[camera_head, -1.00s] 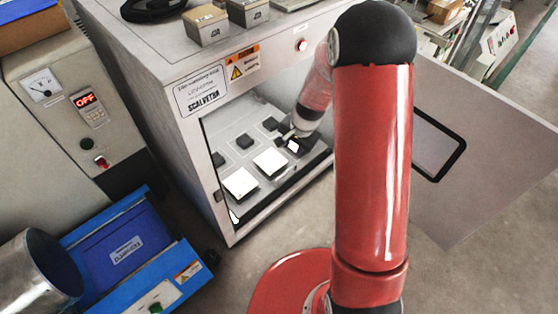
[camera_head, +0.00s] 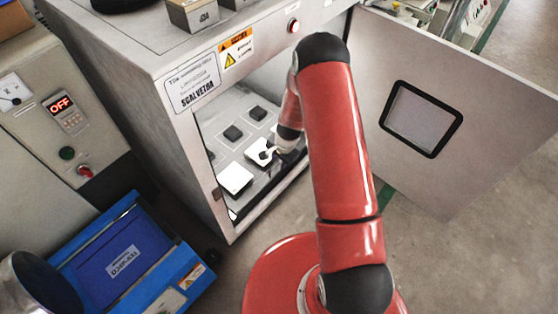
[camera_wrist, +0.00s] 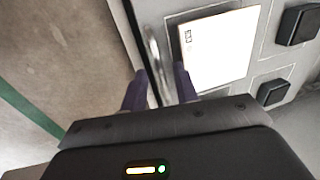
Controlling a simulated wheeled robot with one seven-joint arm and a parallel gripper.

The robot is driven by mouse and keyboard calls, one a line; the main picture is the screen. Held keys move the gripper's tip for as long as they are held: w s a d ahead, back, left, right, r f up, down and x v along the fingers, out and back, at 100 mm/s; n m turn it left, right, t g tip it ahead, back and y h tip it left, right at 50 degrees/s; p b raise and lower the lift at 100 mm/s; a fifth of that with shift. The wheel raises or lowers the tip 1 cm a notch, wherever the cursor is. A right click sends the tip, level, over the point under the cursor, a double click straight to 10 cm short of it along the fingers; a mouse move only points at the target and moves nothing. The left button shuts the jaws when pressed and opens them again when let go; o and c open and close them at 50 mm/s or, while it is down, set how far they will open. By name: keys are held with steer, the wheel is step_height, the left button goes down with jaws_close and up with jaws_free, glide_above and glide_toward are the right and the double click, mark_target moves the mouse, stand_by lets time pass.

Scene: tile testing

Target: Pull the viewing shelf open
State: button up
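The viewing shelf (camera_head: 228,152) is a grey panel low inside the open cabinet, with white tiles and black blocks on it. A white tile (camera_head: 235,178) lies at its left; another (camera_head: 262,152) is partly covered by my gripper (camera_head: 272,151), which is at the shelf's right part. In the wrist view, a silver bar handle (camera_wrist: 154,55) runs along the shelf's edge beside a white tile (camera_wrist: 220,48). My gripper's two dark fingers (camera_wrist: 160,72) are apart, one on each side of the handle. I cannot tell whether either finger touches it.
The cabinet door (camera_head: 480,125) stands wide open to the right, with a black-framed window. A blue case (camera_head: 125,258) sits on the floor at left, by a metal cylinder (camera_head: 40,288). A control box with an OFF display (camera_head: 60,104) stands behind. Floor in front is clear.

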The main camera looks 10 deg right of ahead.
steer(key=shift+f, duration=0.1)
jaws_close()
stand_by(0.4)
